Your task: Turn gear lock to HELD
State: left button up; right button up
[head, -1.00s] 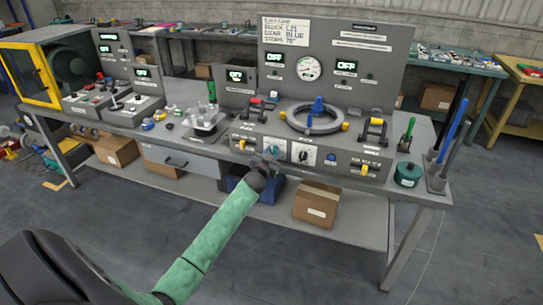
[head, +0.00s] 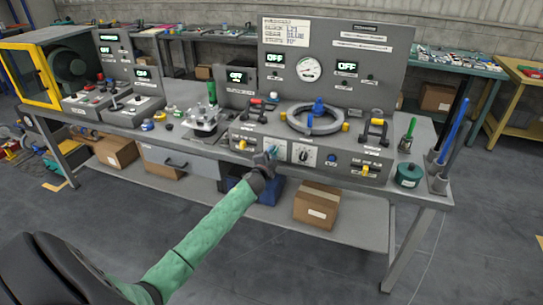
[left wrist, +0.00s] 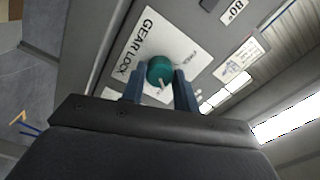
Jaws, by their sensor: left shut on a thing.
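The gear lock knob (left wrist: 160,71) is a round teal knob on a white plate lettered GEAR LOCK (left wrist: 150,35) in the left wrist view. A pale pointer line shows on its near side. In the head view the knob (head: 273,149) sits on the bench's front panel, partly hidden by my gripper. My left gripper (left wrist: 160,85) has its two blue-grey fingers on either side of the knob and is shut on it. The left gripper (head: 268,158) also shows in the head view, reaching in from below. My right gripper is not in view.
Right of the knob on the front panel (head: 330,172) is a white-plated black dial (head: 304,155). A ring fixture (head: 313,125) stands on the bench above. A cardboard box (head: 316,205) sits on the shelf below.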

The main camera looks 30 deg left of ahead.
pick_arm(q)
jog(key=shift+f+m, duration=0.1)
jog(key=shift+m, duration=0.9)
jog(key=o, duration=1)
jog(key=shift+s+d, duration=0.1)
jog(key=shift+s, duration=0.2)
jog(key=b+v, duration=0.2)
jog(key=v, duration=0.5)
jog(key=shift+s, duration=0.1)
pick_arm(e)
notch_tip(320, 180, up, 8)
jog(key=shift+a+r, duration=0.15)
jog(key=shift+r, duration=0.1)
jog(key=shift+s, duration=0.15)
